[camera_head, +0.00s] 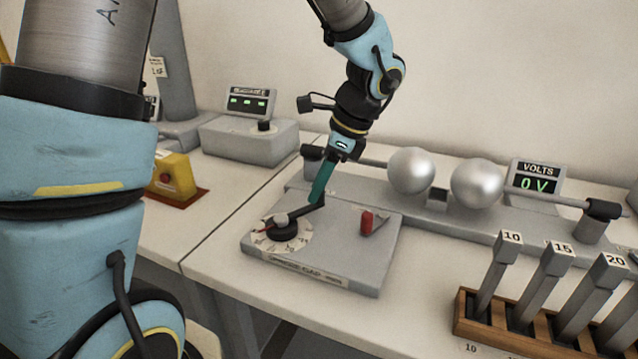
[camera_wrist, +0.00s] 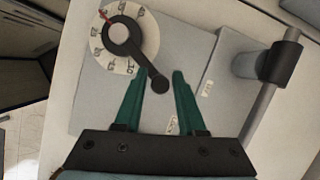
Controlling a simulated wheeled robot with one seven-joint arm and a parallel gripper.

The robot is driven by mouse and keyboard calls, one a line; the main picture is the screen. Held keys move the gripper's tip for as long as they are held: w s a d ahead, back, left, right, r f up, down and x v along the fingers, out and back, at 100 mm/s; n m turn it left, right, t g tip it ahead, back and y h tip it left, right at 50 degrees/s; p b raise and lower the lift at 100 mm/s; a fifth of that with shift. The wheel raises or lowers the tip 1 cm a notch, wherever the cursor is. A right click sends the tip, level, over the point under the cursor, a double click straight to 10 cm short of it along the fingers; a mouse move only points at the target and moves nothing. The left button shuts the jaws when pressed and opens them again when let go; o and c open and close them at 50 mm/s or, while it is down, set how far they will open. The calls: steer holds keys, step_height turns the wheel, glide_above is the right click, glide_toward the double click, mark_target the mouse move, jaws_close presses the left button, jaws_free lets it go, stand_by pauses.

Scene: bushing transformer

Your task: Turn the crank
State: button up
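The crank (camera_head: 286,230) is a black knob with a short arm, sitting on a white dial with printed numbers on top of a grey box. In the wrist view the crank (camera_wrist: 137,55) reaches from the dial down to a round black end, and a red pointer marks the dial's upper left. My gripper (camera_head: 318,199) has green fingers and is just behind the crank. In the wrist view my gripper (camera_wrist: 162,74) is open, with the crank's round end between or just above the two fingertips; contact cannot be told.
A red-handled switch (camera_head: 367,222) is on the same grey box. Behind are two metal spheres (camera_head: 410,171) on rods and a volts display (camera_head: 534,178) reading 0 V. A wooden rack (camera_head: 465,318) with numbered blocks stands at right. A yellow box with a red button (camera_head: 170,176) is at left.

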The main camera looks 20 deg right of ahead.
jaws_close()
stand_by(1.1)
